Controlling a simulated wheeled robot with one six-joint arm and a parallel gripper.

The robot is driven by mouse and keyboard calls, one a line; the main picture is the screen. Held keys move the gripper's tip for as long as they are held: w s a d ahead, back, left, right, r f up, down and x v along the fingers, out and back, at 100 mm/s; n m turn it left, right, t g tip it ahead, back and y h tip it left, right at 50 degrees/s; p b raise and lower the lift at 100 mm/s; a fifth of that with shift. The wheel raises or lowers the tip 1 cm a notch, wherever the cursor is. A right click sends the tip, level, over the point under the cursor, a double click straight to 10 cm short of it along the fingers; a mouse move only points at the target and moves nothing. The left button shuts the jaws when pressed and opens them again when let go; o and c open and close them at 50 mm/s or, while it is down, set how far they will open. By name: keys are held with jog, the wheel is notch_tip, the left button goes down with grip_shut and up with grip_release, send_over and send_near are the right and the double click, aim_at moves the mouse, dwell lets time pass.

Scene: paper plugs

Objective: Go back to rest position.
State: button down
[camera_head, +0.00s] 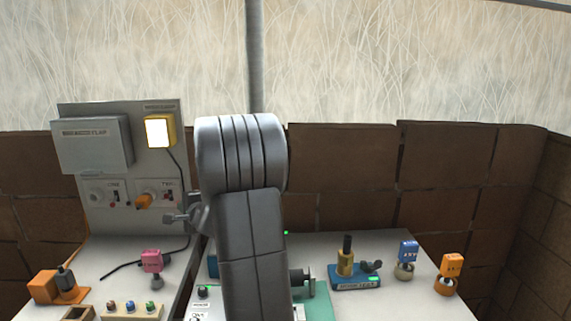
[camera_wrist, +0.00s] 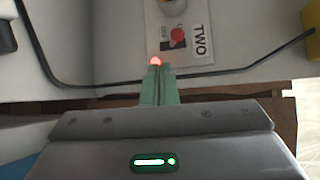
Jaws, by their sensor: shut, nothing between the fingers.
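My gripper (camera_wrist: 158,80) shows in the wrist view as two green fingers closed together, with nothing between them. It points toward the grey panel, below a plate marked TWO (camera_wrist: 201,40) that carries a red button (camera_wrist: 178,34). A red light (camera_wrist: 155,62) shows right at the fingertips; I cannot tell whether they touch it. In the head view my arm stands upright in the middle and hides part of the bench; the fingers cannot be made out there.
The grey panel (camera_head: 140,118) with a lit yellow lamp (camera_head: 160,131) stands left of my arm. A black cable (camera_wrist: 240,77) crosses the wrist view. An orange plug (camera_head: 450,267), a blue plug (camera_head: 408,254) and a pink plug (camera_head: 152,262) stand on the bench. A blue stand (camera_head: 355,280) is right of my arm.

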jog(key=shift+f+b+v, duration=0.25)
jog(key=shift+b+v, duration=0.15)
jog(key=shift+v, duration=0.7)
jog(key=shift+f+b+v, duration=0.2)
jog(key=shift+b+v, duration=0.2)
jog(key=shift+v, duration=0.7)
